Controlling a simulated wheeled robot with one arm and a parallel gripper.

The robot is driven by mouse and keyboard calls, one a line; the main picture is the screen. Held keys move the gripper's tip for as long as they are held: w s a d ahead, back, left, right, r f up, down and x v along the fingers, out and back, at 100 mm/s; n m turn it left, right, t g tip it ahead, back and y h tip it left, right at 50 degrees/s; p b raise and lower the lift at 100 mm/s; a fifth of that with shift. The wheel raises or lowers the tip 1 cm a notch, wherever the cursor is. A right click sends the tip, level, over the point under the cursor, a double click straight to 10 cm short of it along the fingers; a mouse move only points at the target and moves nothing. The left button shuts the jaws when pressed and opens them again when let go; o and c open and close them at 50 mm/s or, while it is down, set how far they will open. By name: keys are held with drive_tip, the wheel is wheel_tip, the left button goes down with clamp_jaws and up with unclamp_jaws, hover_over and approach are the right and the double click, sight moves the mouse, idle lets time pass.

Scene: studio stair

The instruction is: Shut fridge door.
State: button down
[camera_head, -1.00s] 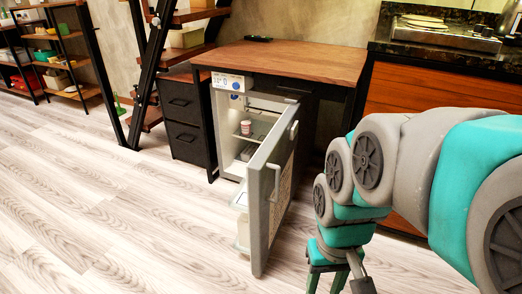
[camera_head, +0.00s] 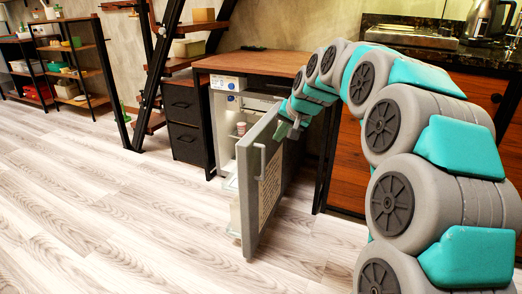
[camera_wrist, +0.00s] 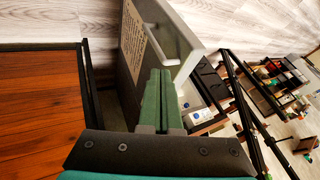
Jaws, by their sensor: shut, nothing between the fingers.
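The small fridge (camera_head: 227,104) stands under the wooden desk, and its grey door (camera_head: 262,180) is swung wide open toward me. The door has a pale handle (camera_head: 259,160) and a printed sheet on its outer face. A small cup (camera_head: 241,129) stands on a shelf inside.
The wooden desk (camera_head: 262,63) stands over the fridge, with a dark drawer unit (camera_head: 187,130) to its left. A cabinet with wooden fronts (camera_head: 352,160) is to the right. Shelves (camera_head: 66,60) stand at the far left. The pale floor (camera_head: 110,220) left of the door is clear.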

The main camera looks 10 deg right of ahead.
sight(260, 147)
drive_tip(key=x, duration=0.3)
drive_tip(key=a+x, duration=0.1)
drive_tip(key=x, duration=0.3)
drive_tip(key=a+r+x, duration=0.1)
drive_tip(key=x, duration=0.3)
drive_tip(key=shift+w+a, duration=0.15)
drive_tip(key=shift+w, duration=0.3)
drive_tip(key=shift+w+a, duration=0.3)
drive_tip(key=shift+a, duration=0.25)
